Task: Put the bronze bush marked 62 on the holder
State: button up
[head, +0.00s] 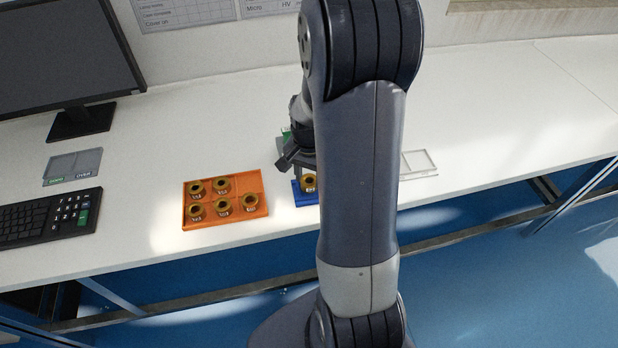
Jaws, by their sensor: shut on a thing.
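My gripper (302,171) points down over the blue holder (299,200) and is shut on a bronze bush (309,183). The bush is at the holder; I cannot tell whether it rests on it or hangs just above. My arm hides the right part of the holder. The number on the held bush is too small to read. An orange tray (187,221) to the left holds several more bronze bushes in two rows, and its back right place is empty.
A green-edged thing (284,134) shows partly behind my gripper. A pale divided tray (418,163) lies right of my arm, and a grey one (72,166) lies at the left. A keyboard (47,217) and monitor (66,45) stand at the far left. The bench right of the pale tray is clear.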

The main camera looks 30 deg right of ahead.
jog(key=shift+f, duration=0.5)
jog(key=shift+f, duration=0.1)
jog(key=o, duration=1.2)
notch_tip(320, 180, up, 12)
jog(key=shift+r+p, duration=0.1)
jog(key=shift+p, duration=0.2)
